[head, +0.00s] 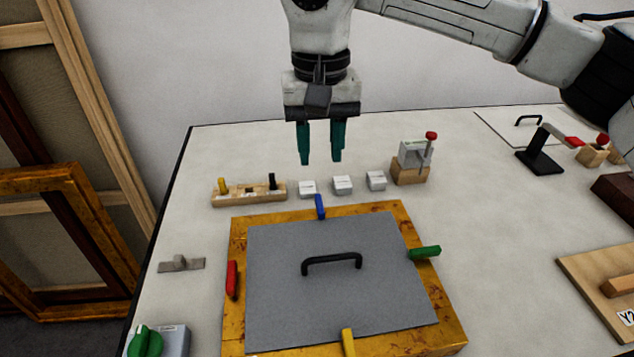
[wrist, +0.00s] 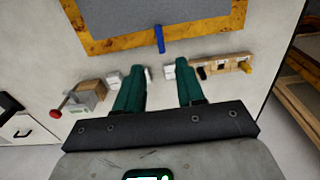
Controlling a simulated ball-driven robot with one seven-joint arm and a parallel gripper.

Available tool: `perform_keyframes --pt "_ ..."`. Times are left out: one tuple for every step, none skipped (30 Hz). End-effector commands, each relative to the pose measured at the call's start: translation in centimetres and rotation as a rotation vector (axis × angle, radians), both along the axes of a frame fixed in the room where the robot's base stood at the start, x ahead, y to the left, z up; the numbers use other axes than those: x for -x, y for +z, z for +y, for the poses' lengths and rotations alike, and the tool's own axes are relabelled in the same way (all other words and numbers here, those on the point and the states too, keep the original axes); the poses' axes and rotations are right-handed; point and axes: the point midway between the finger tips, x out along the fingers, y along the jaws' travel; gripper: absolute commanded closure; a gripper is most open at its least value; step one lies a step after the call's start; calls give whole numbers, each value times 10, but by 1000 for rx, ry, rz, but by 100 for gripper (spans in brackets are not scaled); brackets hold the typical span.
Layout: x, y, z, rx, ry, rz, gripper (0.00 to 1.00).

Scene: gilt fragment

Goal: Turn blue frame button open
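The blue frame button (head: 320,207) sits on the far edge of a gilt frame (head: 236,235), lying across the edge with one end over the grey panel (head: 280,290). It also shows in the wrist view (wrist: 159,39), pointing from the frame toward my gripper. My gripper (head: 320,160) hangs above the table beyond the frame, fingers down and apart, with nothing between them. In the wrist view its green fingers (wrist: 164,66) are spread, with the blue button ahead of them, not touching. The red (head: 232,279), green (head: 424,252) and yellow (head: 347,341) buttons sit on the other sides.
A black handle (head: 332,262) stands on the panel. Behind the frame are a wooden holder (head: 250,194) with pegs, several small white blocks (head: 342,184) and a red-knobbed clamp (head: 411,163). A grey piece (head: 181,264) lies left.

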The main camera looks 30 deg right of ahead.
Motion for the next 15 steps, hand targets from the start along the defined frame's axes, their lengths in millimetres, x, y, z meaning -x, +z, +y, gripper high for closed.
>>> perform_keyframes --pt "0 -6 0 -1 0 2 62" --pt "0 -10 0 -1 0 2 62" --pt "1 -16 0 -1 0 4 62" --pt "1 -21 0 -2 0 5 62" --pt "1 -26 0 -1 0 4 62" --pt "1 -33 0 -2 0 3 62" --pt "1 -39 0 -3 0 4 62" --pt "1 -44 0 -3 0 3 62" --pt "1 -52 1 -2 1 3 62" --pt "1 -58 1 -3 1 4 62" --pt "1 -63 1 -2 1 4 62" --pt "1 -69 1 -3 1 3 62" --pt "1 -74 1 -4 1 3 62" --pt "1 -78 1 -4 1 3 62" --pt "1 -84 1 -3 0 2 62"
